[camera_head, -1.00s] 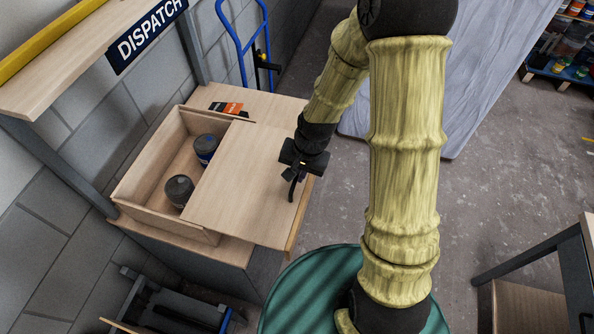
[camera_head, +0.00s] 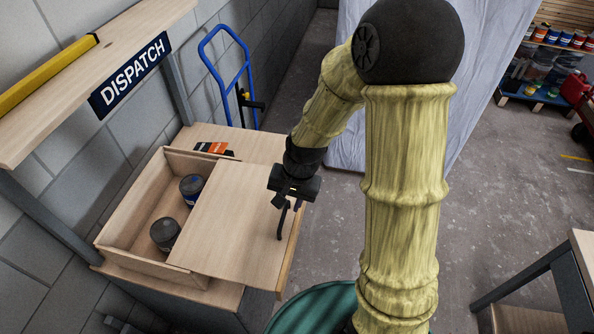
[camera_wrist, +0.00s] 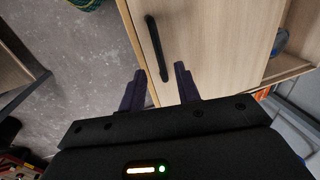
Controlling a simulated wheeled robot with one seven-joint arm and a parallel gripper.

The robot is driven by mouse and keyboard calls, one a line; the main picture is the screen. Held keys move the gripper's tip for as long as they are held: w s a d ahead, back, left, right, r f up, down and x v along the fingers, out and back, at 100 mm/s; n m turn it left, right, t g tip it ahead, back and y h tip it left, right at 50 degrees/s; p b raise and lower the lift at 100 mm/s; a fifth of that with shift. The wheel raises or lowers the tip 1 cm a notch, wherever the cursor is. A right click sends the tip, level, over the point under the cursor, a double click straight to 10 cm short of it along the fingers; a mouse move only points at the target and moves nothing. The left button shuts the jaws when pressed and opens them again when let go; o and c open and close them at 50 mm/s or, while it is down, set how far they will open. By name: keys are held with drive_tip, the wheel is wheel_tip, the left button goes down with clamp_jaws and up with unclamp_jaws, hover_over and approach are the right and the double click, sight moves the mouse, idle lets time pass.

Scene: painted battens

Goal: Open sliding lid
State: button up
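A pale wooden box (camera_head: 125,222) stands on the bench, and its flat sliding lid (camera_head: 240,220) is drawn to the right. The left part of the box is uncovered. Two dark-lidded jars stand inside: one with a blue band (camera_head: 191,189) and a grey one (camera_head: 165,234). The lid's dark bar handle (camera_head: 282,222) is near its right edge; it also shows in the wrist view (camera_wrist: 156,48). My gripper (camera_wrist: 160,75) is open at the handle, with its fingers apart to either side of the handle's near end. I see no grip on it.
A wooden shelf with a DISPATCH sign (camera_head: 130,75) overhangs the bench at the left. A small card with orange and dark bands (camera_head: 214,148) lies behind the lid. A blue hand truck (camera_head: 228,75) stands by the wall. Open concrete floor (camera_head: 480,220) lies to the right.

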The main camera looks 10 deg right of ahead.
wheel_tip(320, 180, up, 13)
drive_tip(key=s+d, duration=0.1)
drive_tip(key=d, duration=0.1)
drive_tip(key=shift+d+b, duration=0.15)
drive_tip(key=shift+b, duration=0.3)
drive_tip(key=shift+f, duration=0.1)
drive_tip(key=s+d+f+n+t+h, duration=0.1)
drive_tip(key=s+d+f+n+h, duration=0.1)
drive_tip(key=s+d+f+n, duration=0.2)
wheel_tip(320, 180, down, 2)
drive_tip(key=shift+s+d+f+n+t, duration=0.2)
drive_tip(key=shift+s+d+n+t, duration=0.3)
drive_tip(key=shift+s, duration=0.55)
drive_tip(key=shift+w+d, duration=0.1)
drive_tip(key=shift+d, duration=0.05)
drive_tip(key=shift+s, duration=0.2)
